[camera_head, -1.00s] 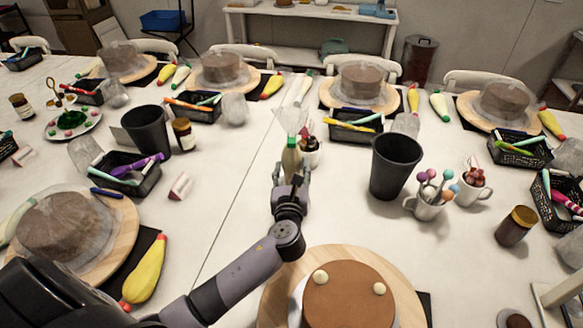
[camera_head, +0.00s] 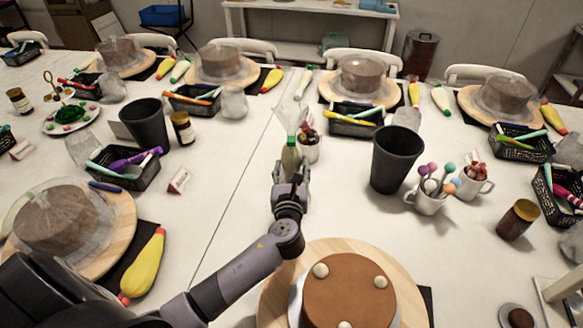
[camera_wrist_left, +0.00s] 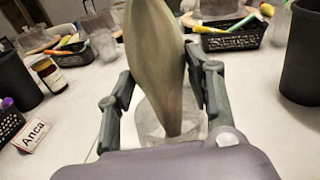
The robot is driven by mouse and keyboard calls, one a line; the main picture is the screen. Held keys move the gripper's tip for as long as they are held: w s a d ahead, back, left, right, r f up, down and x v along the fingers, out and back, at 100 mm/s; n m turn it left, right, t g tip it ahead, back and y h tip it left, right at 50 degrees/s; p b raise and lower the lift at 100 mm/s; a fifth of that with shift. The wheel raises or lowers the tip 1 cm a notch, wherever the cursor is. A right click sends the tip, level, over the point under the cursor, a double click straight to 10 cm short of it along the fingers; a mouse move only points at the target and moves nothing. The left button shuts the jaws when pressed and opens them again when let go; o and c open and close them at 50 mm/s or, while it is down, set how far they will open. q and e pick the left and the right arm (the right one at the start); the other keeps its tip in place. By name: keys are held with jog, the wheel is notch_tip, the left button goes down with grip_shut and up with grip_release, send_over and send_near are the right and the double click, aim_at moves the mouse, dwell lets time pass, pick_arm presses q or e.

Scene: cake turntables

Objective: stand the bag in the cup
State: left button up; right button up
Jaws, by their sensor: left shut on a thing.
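The bag (camera_head: 291,159) is an olive-green piping bag with a clear flared top, upright in my left gripper (camera_head: 291,172). In the left wrist view, the gripper's fingers (camera_wrist_left: 160,95) are shut on both sides of the bag (camera_wrist_left: 155,50), whose narrow end points down. A clear cup (camera_wrist_left: 150,130) shows low behind and around that narrow end. The tip lies within the cup's outline, but I cannot tell whether it is inside or touches the bottom. In the head view my gripper hides the cup. My right gripper is not in view.
A brown cake (camera_head: 345,295) on a round board is at the front. A mug with small items (camera_head: 308,150) stands just behind the bag. A black bin (camera_head: 397,160), a mug of cake pops (camera_head: 428,200) and a brown jar (camera_head: 517,220) stand to the right.

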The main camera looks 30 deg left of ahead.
pick_arm(q)
jog(key=shift+f, duration=0.2)
jog(key=o, duration=0.8)
jog(key=o, duration=0.3)
jog(key=shift+s+d+r, duration=0.1)
jog(key=shift+s+r, duration=0.05)
jog(key=shift+s, duration=0.05)
jog(key=shift+r+p+v, duration=0.2)
jog(key=shift+p+v, duration=0.5)
jog(key=shift+v, duration=0.6)
jog(key=shift+r+p+v, duration=0.2)
jog(key=shift+p+v, duration=0.5)
jog(key=shift+v, duration=0.6)
